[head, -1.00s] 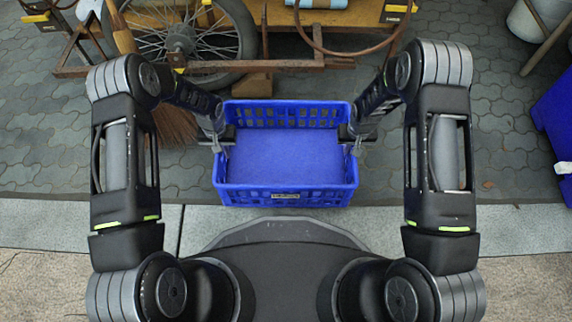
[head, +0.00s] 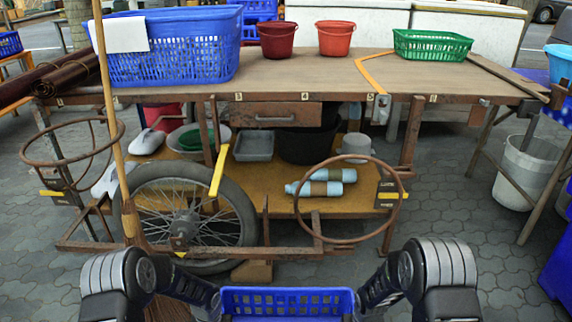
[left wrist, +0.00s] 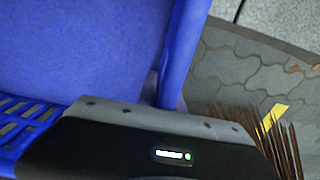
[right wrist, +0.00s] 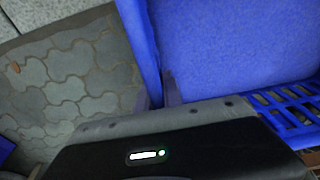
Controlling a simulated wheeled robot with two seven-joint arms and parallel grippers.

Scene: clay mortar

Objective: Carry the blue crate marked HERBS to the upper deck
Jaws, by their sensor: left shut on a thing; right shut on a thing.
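My left gripper (left wrist: 152,92) is shut on one side wall. My right gripper (right wrist: 168,92) is shut on the opposite side wall. The marking is out of view now. The upper deck (head: 310,72) is the cart's brown top board, ahead of the crate.
A large blue basket (head: 170,65) with a white cloth, two red buckets (head: 277,40) and a green basket (head: 432,45) stand on the deck. Its middle front is clear. A spoked wheel (head: 190,220), rusty hoop (head: 350,205) and broom (head: 115,120) stand before the cart.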

